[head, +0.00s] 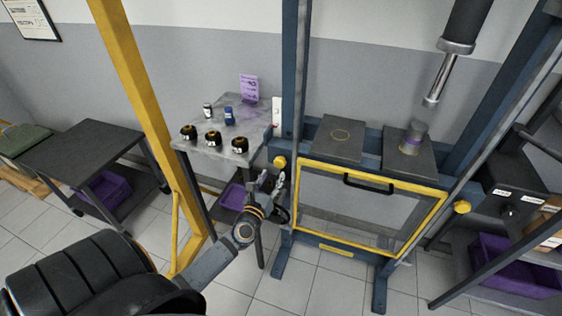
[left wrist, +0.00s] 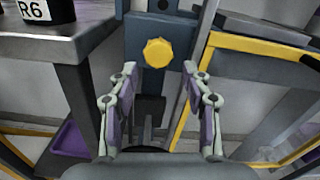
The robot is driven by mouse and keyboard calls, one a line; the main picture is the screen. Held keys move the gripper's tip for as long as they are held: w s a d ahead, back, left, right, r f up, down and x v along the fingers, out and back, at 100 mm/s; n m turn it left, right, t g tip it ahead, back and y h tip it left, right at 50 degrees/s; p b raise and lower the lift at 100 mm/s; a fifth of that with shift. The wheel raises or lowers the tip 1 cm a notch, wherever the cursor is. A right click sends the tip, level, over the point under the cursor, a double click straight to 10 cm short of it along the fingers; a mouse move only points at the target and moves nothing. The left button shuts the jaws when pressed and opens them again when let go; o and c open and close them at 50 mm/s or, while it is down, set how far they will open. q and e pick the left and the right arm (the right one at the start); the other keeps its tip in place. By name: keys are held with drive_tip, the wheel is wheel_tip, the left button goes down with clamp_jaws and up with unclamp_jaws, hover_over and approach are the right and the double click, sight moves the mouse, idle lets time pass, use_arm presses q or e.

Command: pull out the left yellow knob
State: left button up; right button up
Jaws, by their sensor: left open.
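The left yellow knob (head: 280,162) sits on the blue press frame, at the upper left corner of the yellow-edged guard. In the left wrist view the knob (left wrist: 158,53) is faceted and faces the camera, beyond the fingertips and between them. My left gripper (head: 278,183) is just below the knob in the head view. Its two fingers (left wrist: 160,85) are spread apart with nothing between them. A second yellow knob (head: 462,207) is on the right side of the frame. My right gripper is not in view.
The guard (head: 345,249) with a black handle (head: 368,183) is right of my left gripper. A small table (head: 205,128) with several black parts and bottles stands to the left. A yellow post (head: 142,105) rises near my arm. The press ram (head: 438,75) hangs at upper right.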

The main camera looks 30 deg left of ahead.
sight(279, 164)
use_arm(q)
drive_tip(key=x, duration=0.7)
drive_tip(key=shift+a+f, duration=0.1)
drive_tip(key=shift+f, duration=0.1)
drive_tip(key=shift+w+a, duration=0.1)
drive_tip(key=shift+w, duration=0.45)
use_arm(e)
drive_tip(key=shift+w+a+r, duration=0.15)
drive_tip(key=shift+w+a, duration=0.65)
use_arm(q)
drive_tip(key=shift+c, duration=0.2)
clamp_jaws()
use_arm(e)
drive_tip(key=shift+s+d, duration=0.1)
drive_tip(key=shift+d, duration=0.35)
